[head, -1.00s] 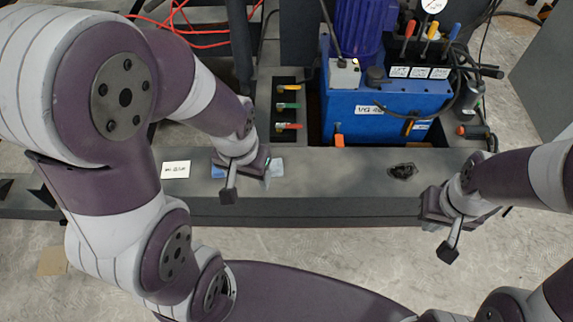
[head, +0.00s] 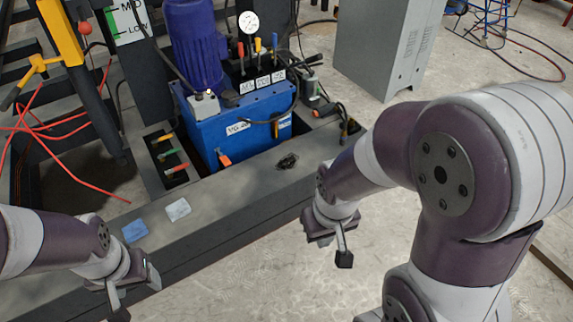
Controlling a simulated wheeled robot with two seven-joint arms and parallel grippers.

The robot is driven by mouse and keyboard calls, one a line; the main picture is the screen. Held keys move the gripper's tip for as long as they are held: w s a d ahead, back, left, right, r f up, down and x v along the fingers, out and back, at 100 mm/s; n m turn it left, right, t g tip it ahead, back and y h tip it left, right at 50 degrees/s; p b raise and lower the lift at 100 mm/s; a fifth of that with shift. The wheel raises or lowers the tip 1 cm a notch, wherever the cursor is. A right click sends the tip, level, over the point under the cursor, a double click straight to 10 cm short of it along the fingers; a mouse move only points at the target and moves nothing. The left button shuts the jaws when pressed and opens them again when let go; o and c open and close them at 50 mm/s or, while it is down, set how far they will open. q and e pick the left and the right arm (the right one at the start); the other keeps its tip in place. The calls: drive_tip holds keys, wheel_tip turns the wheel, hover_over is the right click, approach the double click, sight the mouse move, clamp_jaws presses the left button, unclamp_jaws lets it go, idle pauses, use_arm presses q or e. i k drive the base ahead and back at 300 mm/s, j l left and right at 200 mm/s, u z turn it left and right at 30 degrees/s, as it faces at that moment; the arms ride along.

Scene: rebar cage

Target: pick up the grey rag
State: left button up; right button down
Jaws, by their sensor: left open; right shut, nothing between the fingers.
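A light grey rag (head: 178,209) lies flat on the dark beam in front of the blue power unit. A blue rag (head: 135,231) lies beside it, to its left and nearer. My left gripper (head: 133,288) is open and empty at the lower left, on the near side of both rags and apart from them. My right gripper (head: 342,250) is shut with nothing in it, over the floor in front of the beam, well to the right of the rags.
The blue power unit (head: 240,125) with its motor and levers stands behind the beam (head: 225,212). A black crumpled thing (head: 287,161) lies on the beam. Coloured valve handles (head: 172,153) and red cables (head: 70,175) are behind the rags. A grey cabinet (head: 390,45) stands at the back.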

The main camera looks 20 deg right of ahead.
sight(180, 209)
drive_tip(key=i+l+u, duration=0.3)
drive_tip(key=i+l, duration=1.1)
drive_tip(key=i, duration=0.05)
